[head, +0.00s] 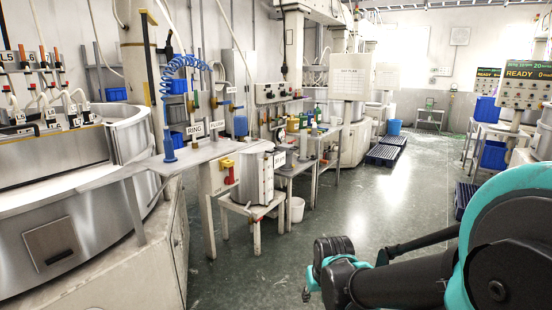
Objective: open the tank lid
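A steel cylindrical tank (257,182) stands upright on a low white stand left of the middle in the head view. A white label is on its upper right side. Its top looks flat and covered; the lid's edge and any handle are too small to make out. My arm reaches in from the right, and its dark end with my gripper (318,282) is low in the picture, to the right of the tank and apart from it. I cannot make out the fingers clearly or whether they are open. Nothing held can be seen.
A large round lapping machine (60,165) fills the left side. A narrow table (200,155) with a blue coiled hose reaches close to the tank. A side bench (320,135) with bottles and a white bucket (297,209) are behind it. The green floor (370,200) is clear to the right.

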